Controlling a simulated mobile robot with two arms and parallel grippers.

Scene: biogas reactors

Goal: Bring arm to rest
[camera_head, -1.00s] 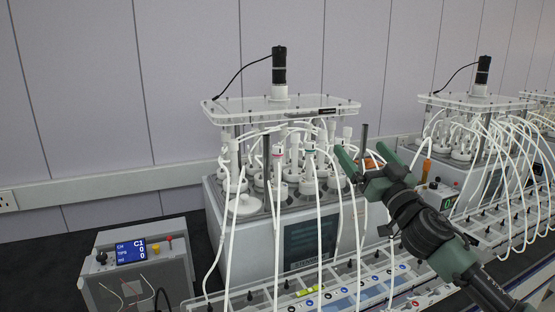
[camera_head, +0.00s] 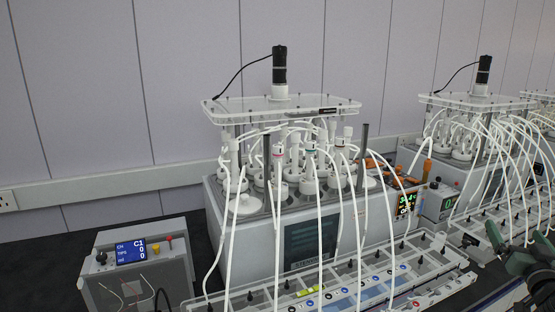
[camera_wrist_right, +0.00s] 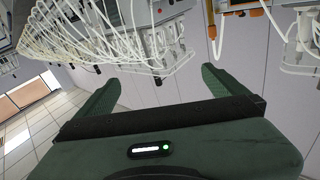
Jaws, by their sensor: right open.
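My right gripper (camera_head: 516,237) is at the right edge of the head view, dark green, with part of it cut off by the frame. In the right wrist view its two green fingers (camera_wrist_right: 158,88) stand wide apart with nothing between them. It is in front of the second reactor's tube rack and apart from the first reactor (camera_head: 262,228). My left gripper does not show in the head view.
The first reactor carries bottles, white tubes and a stirrer motor (camera_head: 279,66). A tube rack (camera_head: 350,284) stands before it. A grey box with a blue display (camera_head: 131,252) is at the left. A second reactor (camera_head: 470,101) stands at the right. Free floor shows in the wrist view.

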